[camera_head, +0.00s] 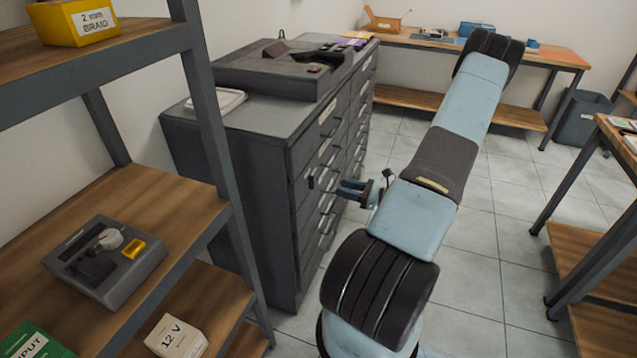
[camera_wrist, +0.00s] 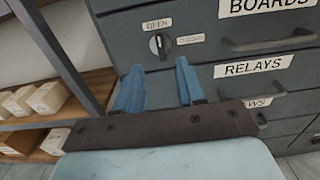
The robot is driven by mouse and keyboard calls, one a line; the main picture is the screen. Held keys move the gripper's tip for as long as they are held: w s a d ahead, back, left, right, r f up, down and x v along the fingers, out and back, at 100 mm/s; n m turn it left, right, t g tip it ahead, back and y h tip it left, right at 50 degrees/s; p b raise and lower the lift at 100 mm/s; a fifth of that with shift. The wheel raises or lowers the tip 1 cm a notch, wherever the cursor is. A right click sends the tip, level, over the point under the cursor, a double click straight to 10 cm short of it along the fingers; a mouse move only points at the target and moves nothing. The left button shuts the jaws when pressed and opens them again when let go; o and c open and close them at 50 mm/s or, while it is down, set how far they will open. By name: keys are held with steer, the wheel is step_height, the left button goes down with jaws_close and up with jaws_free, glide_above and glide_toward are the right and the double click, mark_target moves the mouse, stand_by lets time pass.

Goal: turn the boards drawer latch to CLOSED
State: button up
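The boards drawer latch (camera_wrist: 159,45) is a small round knob on the grey cabinet front, left of the BOARDS label (camera_wrist: 265,6). Its grip stands about upright, towards the OPEN label (camera_wrist: 157,24); the CLOSED label (camera_wrist: 190,39) is to its right. My gripper (camera_wrist: 158,75) has two blue fingers spread apart with nothing between them. In the wrist view the latch shows just beyond the fingertips, between them. In the head view my gripper (camera_head: 341,189) points at the cabinet front (camera_head: 318,190), a short gap away. The latch's setting cannot be read there.
The RELAYS drawer (camera_wrist: 253,67) and its handle (camera_wrist: 268,89) are right of and below the latch. A shelf post (camera_head: 222,160) and shelves with boxes stand left of the cabinet. The tiled floor (camera_head: 470,255) right of my arm is clear.

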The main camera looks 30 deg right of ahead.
mark_target(314, 181)
steer(key=x, duration=0.9)
steer(key=shift+w+a, duration=0.25)
steer(key=shift+w, duration=0.05)
jaws_close()
